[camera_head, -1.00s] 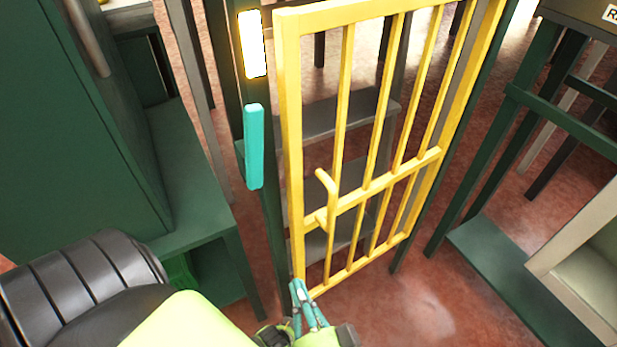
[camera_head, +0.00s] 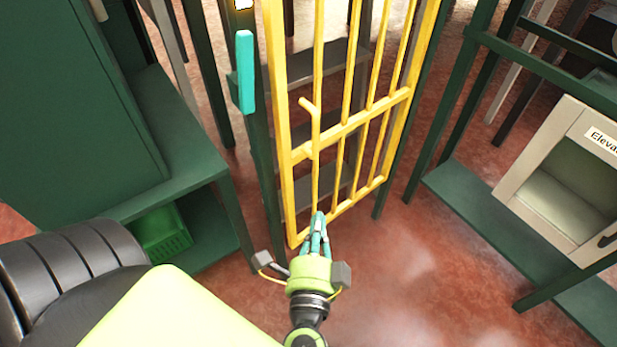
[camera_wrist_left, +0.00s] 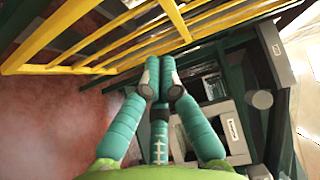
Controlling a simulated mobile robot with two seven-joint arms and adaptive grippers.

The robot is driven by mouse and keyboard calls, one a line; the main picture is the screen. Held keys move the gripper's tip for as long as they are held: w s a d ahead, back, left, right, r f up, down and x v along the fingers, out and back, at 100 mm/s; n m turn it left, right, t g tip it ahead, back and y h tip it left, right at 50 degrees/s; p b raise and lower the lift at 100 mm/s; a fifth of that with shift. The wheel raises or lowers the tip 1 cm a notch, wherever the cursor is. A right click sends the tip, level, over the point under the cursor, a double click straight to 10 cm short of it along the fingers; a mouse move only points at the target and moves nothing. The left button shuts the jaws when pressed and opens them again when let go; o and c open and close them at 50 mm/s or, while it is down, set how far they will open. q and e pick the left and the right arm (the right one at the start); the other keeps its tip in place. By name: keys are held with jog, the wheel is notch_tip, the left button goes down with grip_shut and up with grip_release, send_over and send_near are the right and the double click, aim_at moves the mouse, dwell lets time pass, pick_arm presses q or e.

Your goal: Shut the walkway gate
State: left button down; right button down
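The yellow barred walkway gate (camera_head: 343,128) stands upright between dark green posts. Its left edge is close beside the left post (camera_head: 262,175), which carries a teal bar (camera_head: 246,72); I cannot tell whether they touch. A yellow handle (camera_head: 312,122) sticks out from the gate's middle rail. My left gripper (camera_head: 318,217) is low in front of the gate's bottom rail, with its teal fingers together and empty. In the left wrist view, the fingertips (camera_wrist_left: 158,72) meet just below the gate bars (camera_wrist_left: 110,45). Contact with the gate is unclear. My right gripper is out of view.
A green cabinet and bench (camera_head: 190,150) stand at the left, with a green crate (camera_head: 163,235) beneath. At the right is a green rack (camera_head: 470,200) holding a pale box (camera_head: 560,185). Red floor (camera_head: 420,265) is clear in front of the gate.

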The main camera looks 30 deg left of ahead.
aim_at(293, 163)
pick_arm(q)
jog(key=shift+s+a+r+p+x, duration=0.2)
jog(key=shift+a+p+x, duration=0.25)
jog(key=shift+x, duration=1.7)
jog(key=shift+s+a+r+p+x, duration=0.2)
jog(key=shift+a+p+x, duration=0.25)
jog(key=shift+x, duration=1.65)
jog(key=shift+s+a+r+p+x, duration=0.15)
jog(key=shift+s+a+p+x, duration=0.2)
jog(key=shift+x, duration=1.8)
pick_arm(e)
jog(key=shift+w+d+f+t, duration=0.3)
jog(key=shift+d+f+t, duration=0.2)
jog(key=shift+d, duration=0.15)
pick_arm(q)
jog(key=shift+w+a, duration=0.1)
jog(key=shift+m+t+h, duration=0.5)
jog(key=shift+m+h, duration=0.1)
jog(key=shift+h, duration=0.2)
jog(key=a, duration=0.2)
jog(key=w+a, duration=0.1)
jog(key=a, duration=0.1)
jog(key=shift+a+r, duration=0.1)
jog(key=shift+r, duration=0.1)
